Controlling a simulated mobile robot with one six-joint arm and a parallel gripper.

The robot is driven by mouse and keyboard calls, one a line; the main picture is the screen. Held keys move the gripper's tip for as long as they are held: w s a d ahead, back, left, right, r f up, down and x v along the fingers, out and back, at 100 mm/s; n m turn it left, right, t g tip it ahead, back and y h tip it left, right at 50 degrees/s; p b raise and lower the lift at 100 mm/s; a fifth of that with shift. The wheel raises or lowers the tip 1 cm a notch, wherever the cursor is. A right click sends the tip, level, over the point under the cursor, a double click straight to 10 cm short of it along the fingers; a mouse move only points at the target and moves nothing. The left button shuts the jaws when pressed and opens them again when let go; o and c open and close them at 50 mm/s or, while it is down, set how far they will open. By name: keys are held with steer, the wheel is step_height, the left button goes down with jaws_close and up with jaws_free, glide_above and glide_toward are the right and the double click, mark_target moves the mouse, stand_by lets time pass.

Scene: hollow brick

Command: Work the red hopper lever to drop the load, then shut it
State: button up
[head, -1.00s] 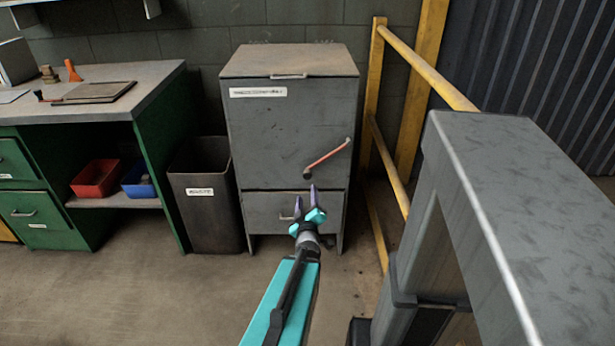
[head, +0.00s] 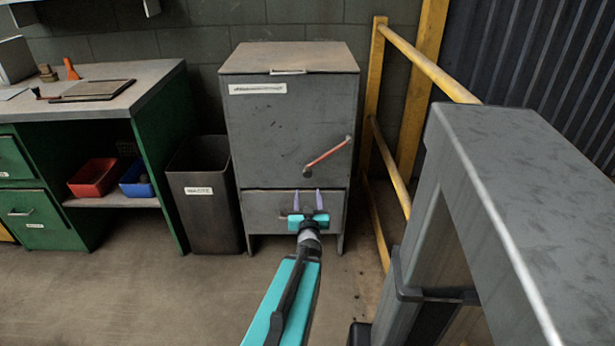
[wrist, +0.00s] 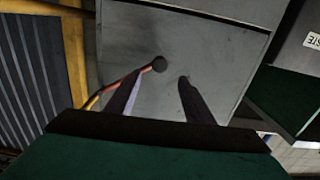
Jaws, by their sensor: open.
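The red lever (head: 327,155) is on the front of the grey hopper cabinet (head: 285,120). I cannot tell how far the fingers are from the cabinet, and no contact shows.
A dark waste bin (head: 206,205) stands left of the cabinet. A green workbench (head: 160,160) with red (head: 93,177) and blue (head: 136,180) bins is farther left. A yellow railing (head: 425,62) runs close on the right. The floor in front of the bench is clear.

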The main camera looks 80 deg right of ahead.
mark_target(307, 175)
steer(key=shift+d, duration=0.1)
stand_by(0.3)
steer(key=shift+w+d+b, duration=0.15)
steer(key=shift+w+d, duration=0.15)
steer(key=shift+d, duration=1.95)
steer(key=shift+w+d+b, duration=0.15)
steer(key=shift+w+d, duration=0.2)
steer(key=shift+d, duration=1.9)
steer(key=shift+w+d+b, duration=0.15)
steer(key=shift+w+d, duration=0.15)
steer(key=shift+d, duration=1.95)
steer(key=shift+c, duration=0.2)
steer(key=shift+r, duration=0.1)
jaws_close()
